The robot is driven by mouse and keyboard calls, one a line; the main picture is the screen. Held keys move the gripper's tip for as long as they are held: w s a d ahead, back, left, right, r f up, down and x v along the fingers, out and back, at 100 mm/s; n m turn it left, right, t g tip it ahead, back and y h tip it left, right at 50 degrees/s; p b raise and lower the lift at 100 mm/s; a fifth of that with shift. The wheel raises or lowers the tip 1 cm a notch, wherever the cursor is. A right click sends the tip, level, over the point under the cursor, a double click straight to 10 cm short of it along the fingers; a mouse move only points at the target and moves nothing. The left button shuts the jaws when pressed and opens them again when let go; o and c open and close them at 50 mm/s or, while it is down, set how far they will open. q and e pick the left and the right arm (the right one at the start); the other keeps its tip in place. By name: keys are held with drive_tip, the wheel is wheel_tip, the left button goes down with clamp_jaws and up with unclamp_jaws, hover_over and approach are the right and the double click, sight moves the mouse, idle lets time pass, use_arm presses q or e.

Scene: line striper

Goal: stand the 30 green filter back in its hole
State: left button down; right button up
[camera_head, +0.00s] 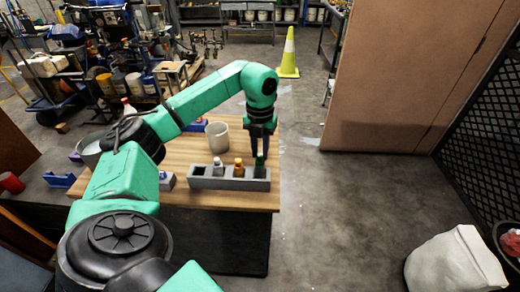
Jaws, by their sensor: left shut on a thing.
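A grey rack (230,184) with a row of square holes lies near the front right edge of the wooden table (190,150). My left gripper (260,155) points down over the rack's right end and is shut on the dark green filter (260,161). The filter looks upright, with its lower end at the rightmost hole. I cannot tell whether it is inside the hole or just above it. A white-topped bottle (218,167) and an orange-brown bottle (239,168) stand in the middle holes. The leftmost hole looks dark and empty. My right gripper is not in view.
A pale cup (217,137) stands behind the rack. A grey bowl (90,150) and blue holders (59,180) are at the left. Open floor lies right of the table, with a yellow-green cone (289,55) behind and a white sack (455,262) at lower right.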

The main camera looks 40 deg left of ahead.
use_arm(q)
drive_tip(key=shift+f+b, duration=0.6)
drive_tip(key=shift+f, duration=0.6)
drive_tip(key=shift+c, duration=1.7)
unclamp_jaws()
wheel_tip(320, 180, up, 7)
drive_tip(key=p, duration=0.6)
drive_tip(key=shift+r+p, duration=0.1)
drive_tip(key=shift+p, duration=0.2)
